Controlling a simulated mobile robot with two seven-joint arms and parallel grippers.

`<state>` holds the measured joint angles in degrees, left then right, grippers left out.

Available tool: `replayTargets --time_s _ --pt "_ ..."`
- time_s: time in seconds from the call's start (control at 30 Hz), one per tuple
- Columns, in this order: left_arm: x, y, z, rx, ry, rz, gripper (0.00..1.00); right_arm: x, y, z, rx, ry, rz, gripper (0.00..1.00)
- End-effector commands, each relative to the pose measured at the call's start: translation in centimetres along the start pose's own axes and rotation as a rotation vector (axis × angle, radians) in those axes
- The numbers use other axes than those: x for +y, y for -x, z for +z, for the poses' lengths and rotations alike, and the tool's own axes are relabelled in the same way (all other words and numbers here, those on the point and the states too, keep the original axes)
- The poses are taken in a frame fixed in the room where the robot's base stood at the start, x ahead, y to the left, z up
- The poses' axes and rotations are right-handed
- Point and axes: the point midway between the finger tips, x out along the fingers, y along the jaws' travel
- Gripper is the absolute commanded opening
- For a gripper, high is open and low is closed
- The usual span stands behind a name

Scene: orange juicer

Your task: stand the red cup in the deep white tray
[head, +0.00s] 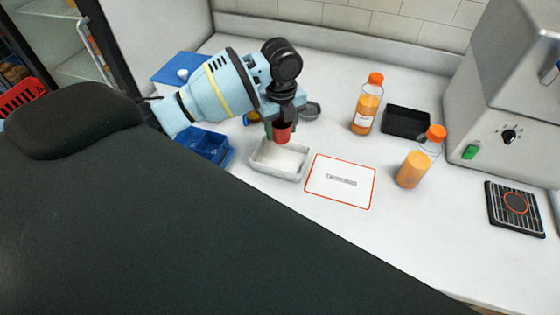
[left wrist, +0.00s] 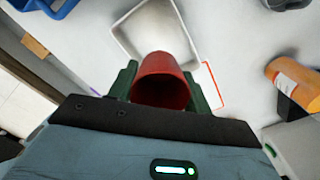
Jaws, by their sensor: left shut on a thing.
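The red cup (head: 282,131) is held upright in my left gripper (head: 284,118), over the back part of the deep white tray (head: 262,172). In the left wrist view the red cup (left wrist: 161,80) sits between the two dark green fingers of my left gripper (left wrist: 163,85). The white tray (left wrist: 198,30) shows beyond the cup in that view. My left gripper is shut on the cup. I cannot tell exactly how high the cup's base is above the tray floor. My right gripper is in neither view.
Right of the tray lies a red-edged white mat (head: 340,182). Two orange-capped bottles (head: 367,104) (head: 414,165) and a black tray (head: 406,121) stand further right. A blue bin (head: 207,146) is close on the left, and a grey dish (head: 311,110) is behind. A juicer (head: 505,90) stands at far right.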

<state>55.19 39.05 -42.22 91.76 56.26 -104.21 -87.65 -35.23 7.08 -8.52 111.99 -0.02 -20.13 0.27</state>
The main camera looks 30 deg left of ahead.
Motion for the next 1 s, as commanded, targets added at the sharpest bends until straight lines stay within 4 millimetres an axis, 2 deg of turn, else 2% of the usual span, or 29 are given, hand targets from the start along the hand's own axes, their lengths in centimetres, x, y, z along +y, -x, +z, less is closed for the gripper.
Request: replayTargets --time_s 0.17,0.43,0.67,0.9,1.0 --pt "0.0 -0.8 0.0 0.002 0.001 0.002 0.28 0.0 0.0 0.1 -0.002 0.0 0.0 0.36" --pt "0.1 -4.7 0.0 0.002 0.003 0.003 0.28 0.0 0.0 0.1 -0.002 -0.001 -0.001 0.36" --pt "0.0 -5.5 0.0 0.001 0.003 0.001 0.28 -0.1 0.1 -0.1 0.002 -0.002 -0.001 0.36" --pt "0.1 -9.1 -0.1 0.002 0.002 0.003 0.28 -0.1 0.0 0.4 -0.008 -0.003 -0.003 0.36" --pt "0.1 -9.9 0.0 0.0 0.003 0.001 0.28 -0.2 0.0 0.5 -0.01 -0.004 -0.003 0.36"
